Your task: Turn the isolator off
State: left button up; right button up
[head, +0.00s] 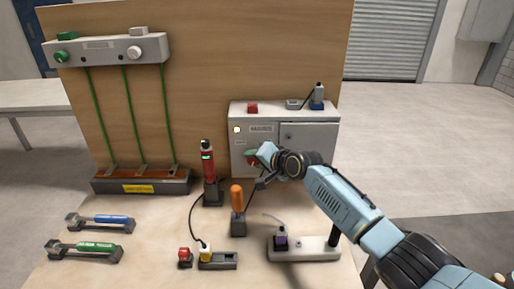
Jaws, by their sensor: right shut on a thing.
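A grey cabinet (308,131) stands at the back right of the bench against the wooden board. Low on its front left is a red isolator handle (251,158) with a green part beside it, partly hidden by my right gripper. My right gripper (262,163) reaches in from the right and is shut on the isolator handle. The exact angle of the handle is hidden by the gripper. My left gripper is not in view.
A red and black tester (208,165) and an orange-handled tool (237,200) stand upright just left of my right arm. A power strip (318,248) lies below the arm. Blue (100,220) and green (85,247) handled tools rest at the left.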

jog(key=shift+a+r+n+g+h+p, duration=0.15)
jog(key=shift+n+h+p, duration=0.6)
jog(key=shift+h, duration=0.5)
jog(key=shift+a+f+n+g+h+p, duration=0.1)
jog(key=shift+a+n+g+h+p, duration=0.1)
jog(key=shift+n+h+p, duration=0.8)
jog(key=shift+a+r+n+g+h+p, duration=0.15)
jog(key=shift+n+h+p, duration=0.3)
jog(key=shift+h, duration=1.1)
jog(key=o, duration=1)
jog(key=shift+c, duration=0.2)
